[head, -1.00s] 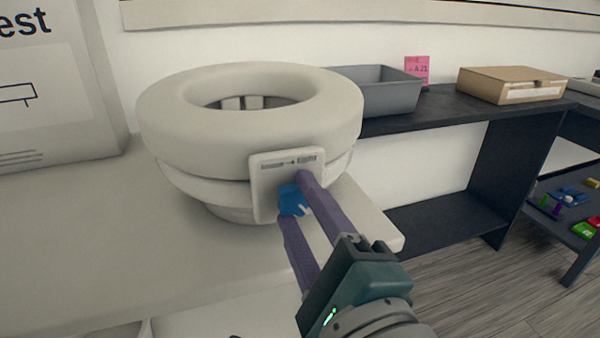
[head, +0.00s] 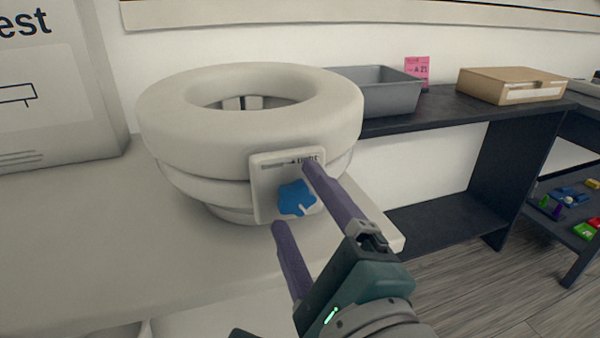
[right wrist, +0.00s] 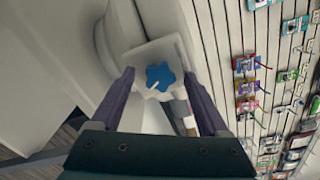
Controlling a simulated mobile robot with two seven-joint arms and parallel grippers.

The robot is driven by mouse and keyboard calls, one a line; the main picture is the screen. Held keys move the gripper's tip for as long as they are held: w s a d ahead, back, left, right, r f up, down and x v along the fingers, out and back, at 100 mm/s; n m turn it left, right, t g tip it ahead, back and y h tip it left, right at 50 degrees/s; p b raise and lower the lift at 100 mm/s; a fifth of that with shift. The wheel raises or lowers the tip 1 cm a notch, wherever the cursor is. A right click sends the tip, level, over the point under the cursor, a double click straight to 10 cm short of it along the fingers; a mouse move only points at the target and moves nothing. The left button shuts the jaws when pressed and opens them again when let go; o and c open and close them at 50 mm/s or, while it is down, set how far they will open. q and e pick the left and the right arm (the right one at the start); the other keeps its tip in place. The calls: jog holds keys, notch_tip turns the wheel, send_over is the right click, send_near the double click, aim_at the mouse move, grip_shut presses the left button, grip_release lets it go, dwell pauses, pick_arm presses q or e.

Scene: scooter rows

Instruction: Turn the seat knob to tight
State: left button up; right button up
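The seat knob (head: 296,198) is a blue lobed knob with a white pointer mark. It sits on a white plate (head: 263,187) on the front of a round white seat (head: 249,127). The plate has a printed arrow and the word "tight" at its upper right. The pointer aims toward the lower right in the head view. My right gripper (head: 291,197) is open, its purple fingers apart on either side of the knob and clear of it. In the right wrist view the knob (right wrist: 159,76) shows between and beyond the fingertips. My left gripper is not in view.
The seat stands on a white counter (head: 80,235). To the right are a grey bin (head: 388,92) and a cardboard box (head: 512,85) on a dark shelf (head: 455,112). A pink card (head: 417,70) stands behind the bin. The right wrist view shows a wall of hanging goods (right wrist: 265,90).

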jog(key=shift+s, duration=0.1)
jog(key=shift+s+d, duration=0.15)
jog(key=shift+s, duration=0.15)
jog(key=v, duration=0.9)
